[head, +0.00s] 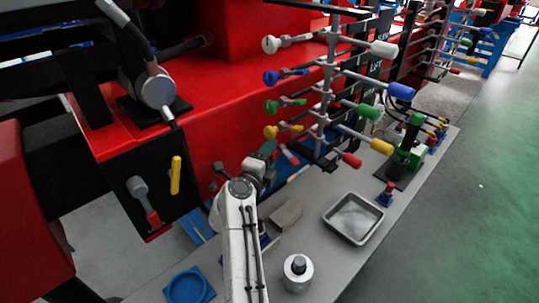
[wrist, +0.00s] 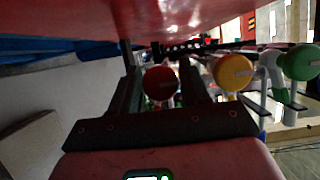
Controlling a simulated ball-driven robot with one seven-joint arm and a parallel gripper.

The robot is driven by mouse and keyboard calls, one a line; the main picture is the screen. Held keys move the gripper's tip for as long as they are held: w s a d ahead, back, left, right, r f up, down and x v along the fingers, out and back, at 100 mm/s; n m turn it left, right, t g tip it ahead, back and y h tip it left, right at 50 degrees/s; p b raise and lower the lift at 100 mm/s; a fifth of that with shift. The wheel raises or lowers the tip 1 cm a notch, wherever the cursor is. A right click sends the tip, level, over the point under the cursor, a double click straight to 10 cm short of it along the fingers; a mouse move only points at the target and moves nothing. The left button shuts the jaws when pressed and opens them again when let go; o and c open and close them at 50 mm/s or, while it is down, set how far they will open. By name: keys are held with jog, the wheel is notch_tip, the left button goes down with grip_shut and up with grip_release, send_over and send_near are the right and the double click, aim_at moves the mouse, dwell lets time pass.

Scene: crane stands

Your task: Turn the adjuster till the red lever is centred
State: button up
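The red lever (head: 350,160) is the lowest in a column of coloured levers on the crane stand, its red grip pointing right. A smaller red-tipped part (head: 291,156) sits on the left side of the same row. My gripper (head: 268,150) is close to the left of it. In the wrist view a round red knob (wrist: 160,80) shows between the two dark fingers of my gripper (wrist: 160,92). The fingers stand apart; I cannot tell whether they touch the knob. Which part is the adjuster is not clear.
Yellow (wrist: 234,72) and green (wrist: 299,62) knobs stand right of the red one. A metal tray (head: 354,218), a silver cylinder (head: 298,271) and a blue round dish (head: 188,287) are on the grey bench. A red crane body (head: 225,85) is close behind my gripper.

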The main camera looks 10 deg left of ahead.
jog(key=c, duration=0.7)
jog(key=shift+o, duration=0.2)
jog(key=shift+f+b, duration=0.2)
jog(key=shift+b, duration=0.25)
jog(key=m+b, duration=0.2)
jog(key=b, duration=0.1)
jog(key=shift+f+t+h, duration=0.25)
jog(key=shift+t+h, duration=0.05)
jog(key=m+t+h+b, duration=0.1)
jog(key=m+b, duration=0.3)
jog(key=b, duration=0.4)
jog(key=shift+f, duration=0.15)
jog(key=m+h+b, duration=0.1)
jog(key=m+b, duration=0.1)
jog(key=b, duration=0.1)
jog(key=m+b, duration=0.2)
jog(key=b, duration=0.2)
jog(key=shift+t+h, duration=0.3)
jog(key=shift+h, duration=0.1)
jog(key=b, duration=0.1)
jog(key=m+b, duration=0.1)
jog(key=shift+r+m+h+b, duration=0.25)
jog(key=shift+m+h+b, duration=0.05)
jog(key=shift+h, duration=0.1)
jog(key=shift+r+m+b, duration=0.15)
jog(key=shift+m+b, duration=0.25)
jog(key=shift+b, duration=0.1)
